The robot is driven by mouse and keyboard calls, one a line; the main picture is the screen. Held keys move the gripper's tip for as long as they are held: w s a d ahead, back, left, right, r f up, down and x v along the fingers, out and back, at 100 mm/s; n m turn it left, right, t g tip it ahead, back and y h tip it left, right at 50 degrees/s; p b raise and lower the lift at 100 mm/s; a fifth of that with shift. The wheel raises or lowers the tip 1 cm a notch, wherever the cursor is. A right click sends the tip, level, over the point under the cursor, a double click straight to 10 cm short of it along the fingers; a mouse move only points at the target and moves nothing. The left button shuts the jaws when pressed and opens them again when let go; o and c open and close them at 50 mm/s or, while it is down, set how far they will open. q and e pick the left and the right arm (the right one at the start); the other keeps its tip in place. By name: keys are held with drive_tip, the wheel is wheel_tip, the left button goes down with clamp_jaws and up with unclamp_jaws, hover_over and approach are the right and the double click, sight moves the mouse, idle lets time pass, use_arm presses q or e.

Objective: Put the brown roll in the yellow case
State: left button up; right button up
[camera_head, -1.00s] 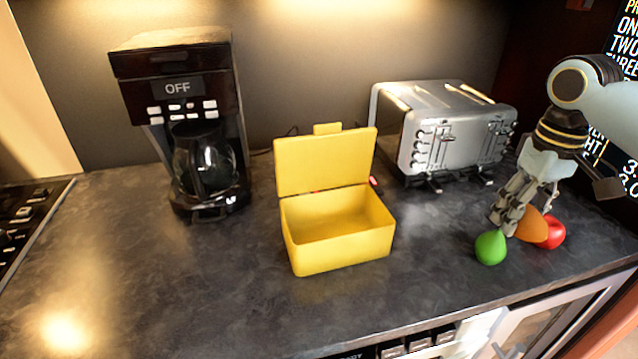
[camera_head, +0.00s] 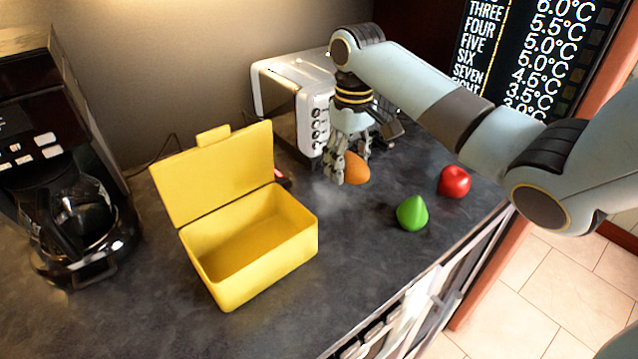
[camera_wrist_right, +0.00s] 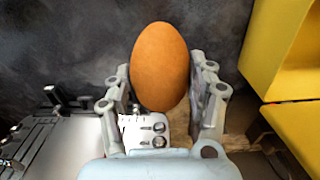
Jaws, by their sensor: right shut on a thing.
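The brown roll (camera_head: 355,169) is an orange-brown oval held between the fingers of my right gripper (camera_head: 349,172). It is in front of the toaster and to the right of the case, seemingly above the counter. In the right wrist view the roll (camera_wrist_right: 160,66) sits between the two fingers of the right gripper (camera_wrist_right: 162,90). The yellow case (camera_head: 250,281) stands on the counter with its lid (camera_head: 215,172) raised, and its inside looks empty. A yellow part of the case shows at the right edge of the wrist view (camera_wrist_right: 268,50). My left gripper is not in view.
A green pear-like fruit (camera_head: 412,213) and a red apple (camera_head: 454,181) lie on the counter to the right. A silver toaster (camera_head: 290,85) stands behind my right gripper. A black coffee maker (camera_head: 75,215) stands left of the case. The counter between case and green fruit is clear.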

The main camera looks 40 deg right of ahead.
sight(324, 196)
drive_tip(key=w, duration=0.1)
drive_tip(key=w+a+f, duration=0.2)
drive_tip(key=shift+w+a+f, duration=0.25)
drive_tip(key=shift+w, duration=0.05)
drive_tip(key=shift+a+f, duration=0.1)
drive_tip(key=shift+f, duration=2.05)
drive_tip(key=o, duration=1.1)
drive_tip(key=shift+f, duration=0.1)
drive_tip(key=shift+o, duration=0.2)
